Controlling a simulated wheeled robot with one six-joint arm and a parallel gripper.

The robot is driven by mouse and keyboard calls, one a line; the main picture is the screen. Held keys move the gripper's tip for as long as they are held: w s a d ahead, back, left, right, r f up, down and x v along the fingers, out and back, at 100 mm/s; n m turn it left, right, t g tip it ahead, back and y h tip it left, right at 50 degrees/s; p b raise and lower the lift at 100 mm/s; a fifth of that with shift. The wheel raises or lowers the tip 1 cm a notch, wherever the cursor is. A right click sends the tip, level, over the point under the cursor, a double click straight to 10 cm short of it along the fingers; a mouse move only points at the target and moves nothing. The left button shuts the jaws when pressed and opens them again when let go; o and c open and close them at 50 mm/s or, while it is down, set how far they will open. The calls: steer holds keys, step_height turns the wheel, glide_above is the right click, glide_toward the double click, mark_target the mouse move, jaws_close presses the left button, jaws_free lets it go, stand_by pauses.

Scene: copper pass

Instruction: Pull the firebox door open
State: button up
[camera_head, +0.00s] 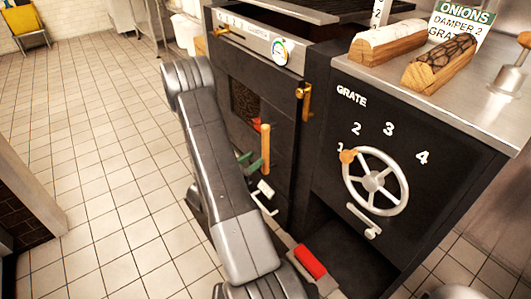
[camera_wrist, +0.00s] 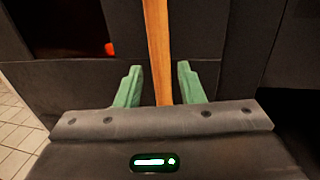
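The firebox door (camera_head: 240,125) is a dark panel with a small window showing an orange glow, and it looks shut. Its upright wooden handle (camera_head: 265,148) stands out from the right part of the door. My gripper (camera_head: 250,160) is at the lower part of the handle, its green fingers partly hidden by my arm. In the wrist view my gripper (camera_wrist: 158,85) is open, one green finger on each side of the wooden handle (camera_wrist: 158,45).
To the right is the grate panel (camera_head: 345,200) with a spoked handwheel (camera_head: 375,180). Two logs (camera_head: 440,62) lie on the steel counter (camera_head: 480,100). A brass latch-like lever (camera_head: 305,100) sits right of the door. The tiled floor (camera_head: 90,150) at left is clear.

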mark_target(266, 166)
steer(key=b+x, duration=0.1)
steer(key=x, duration=0.5)
steer(key=shift+w+d, duration=0.2)
steer(key=shift+w, duration=0.05)
jaws_close()
